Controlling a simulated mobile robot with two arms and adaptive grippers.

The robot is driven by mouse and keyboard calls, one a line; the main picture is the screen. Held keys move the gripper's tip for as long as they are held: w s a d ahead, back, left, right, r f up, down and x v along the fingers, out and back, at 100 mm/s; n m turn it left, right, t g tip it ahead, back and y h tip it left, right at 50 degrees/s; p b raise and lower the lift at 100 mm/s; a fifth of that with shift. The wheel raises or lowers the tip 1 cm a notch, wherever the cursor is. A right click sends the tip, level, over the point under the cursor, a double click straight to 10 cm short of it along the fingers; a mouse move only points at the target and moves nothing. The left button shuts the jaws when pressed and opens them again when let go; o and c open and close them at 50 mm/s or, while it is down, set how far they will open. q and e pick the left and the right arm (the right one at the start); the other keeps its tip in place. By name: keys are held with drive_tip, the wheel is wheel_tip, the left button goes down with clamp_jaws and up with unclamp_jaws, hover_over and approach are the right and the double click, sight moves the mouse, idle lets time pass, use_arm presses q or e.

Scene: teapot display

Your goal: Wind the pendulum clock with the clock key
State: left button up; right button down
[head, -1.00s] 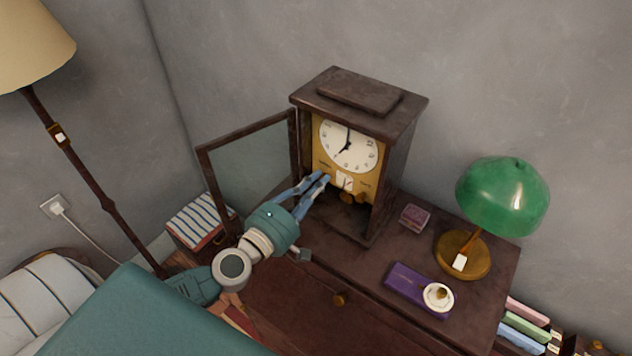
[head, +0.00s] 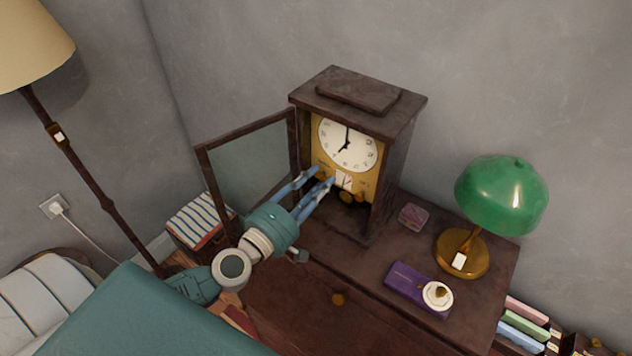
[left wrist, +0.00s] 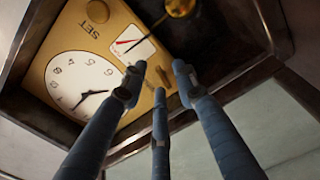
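The pendulum clock (head: 405,140) is a dark wooden case standing on the cabinet, its glass door (head: 250,165) swung open to the left. Its white dial (head: 347,145) sits on a brass plate, with a small gauge below. The round brass pendulum (head: 347,197) hangs lower; it also shows in the left wrist view (left wrist: 180,6). My left gripper (head: 324,175) reaches into the case at the lower left of the plate. Its blue fingers are apart, also in the left wrist view (left wrist: 160,75). I cannot make out the clock key; fingers hide part of the plate. My right gripper is not in view.
The dark cabinet top (head: 350,262) bears a small reddish box (head: 413,216), a purple case (head: 405,287) with a white round item (head: 437,296), and a green-shaded lamp (head: 502,195). A floor lamp (head: 95,180) stands at the left. Striped fabric (head: 200,220) lies beside the door.

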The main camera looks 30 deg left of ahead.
use_arm(q)
drive_tip(key=shift+s, duration=0.1)
drive_tip(key=shift+s+a, duration=0.15)
drive_tip(key=shift+s, duration=0.15)
drive_tip(key=s+a, duration=0.1)
drive_tip(key=s, duration=1)
drive_tip(key=shift+a, duration=0.2)
